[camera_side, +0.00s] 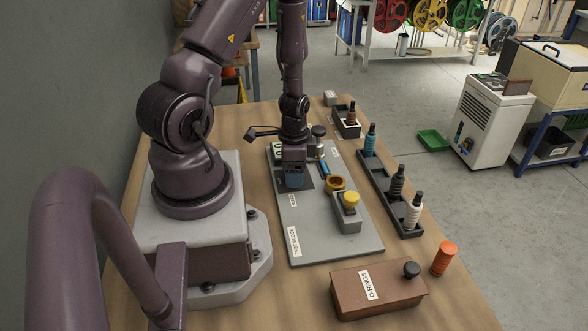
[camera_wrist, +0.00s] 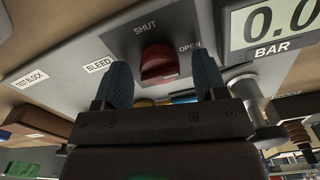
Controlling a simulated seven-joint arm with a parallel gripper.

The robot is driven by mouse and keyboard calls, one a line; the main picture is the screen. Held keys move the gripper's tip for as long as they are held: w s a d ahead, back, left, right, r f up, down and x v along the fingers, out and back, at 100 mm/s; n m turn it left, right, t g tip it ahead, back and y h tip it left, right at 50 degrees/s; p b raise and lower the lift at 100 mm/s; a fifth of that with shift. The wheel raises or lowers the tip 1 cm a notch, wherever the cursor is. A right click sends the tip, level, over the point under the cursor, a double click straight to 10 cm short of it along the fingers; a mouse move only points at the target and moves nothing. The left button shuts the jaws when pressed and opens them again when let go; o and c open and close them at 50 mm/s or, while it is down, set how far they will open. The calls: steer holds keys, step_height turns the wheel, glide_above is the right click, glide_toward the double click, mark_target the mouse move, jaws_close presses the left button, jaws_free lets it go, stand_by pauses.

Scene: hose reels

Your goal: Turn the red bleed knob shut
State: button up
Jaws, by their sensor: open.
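In the wrist view the red bleed knob (camera_wrist: 159,64) sits on a dark plate marked SHUT and OPEN, beside a BLEED label. Its angle against the two marks is hard to tell. My gripper (camera_wrist: 163,80) is open, its two blue fingers on either side of the knob in the picture. I cannot tell whether they touch it. In the side view my gripper (camera_side: 294,178) points down over the dark plate on the grey test block (camera_side: 305,240). It hides the knob there.
A gauge display (camera_wrist: 262,24) reads 0.0 BAR. A rack of bottles (camera_side: 377,179) lies to the right. A brown O-rings box (camera_side: 350,290) and an orange stack (camera_side: 444,259) are in front.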

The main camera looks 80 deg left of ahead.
steer(key=c, duration=0.9)
steer(key=shift+n, duration=0.3)
steer(key=n, duration=0.3)
steer(key=shift+n, duration=0.4)
steer(key=n, duration=0.4)
steer(key=shift+n, duration=0.3)
steer(key=n, duration=0.4)
steer(key=shift+s, duration=0.1)
steer(key=n, duration=0.4)
steer(key=shift+n, duration=0.3)
steer(key=shift+f+n, duration=0.1)
steer(key=shift+n, duration=0.2)
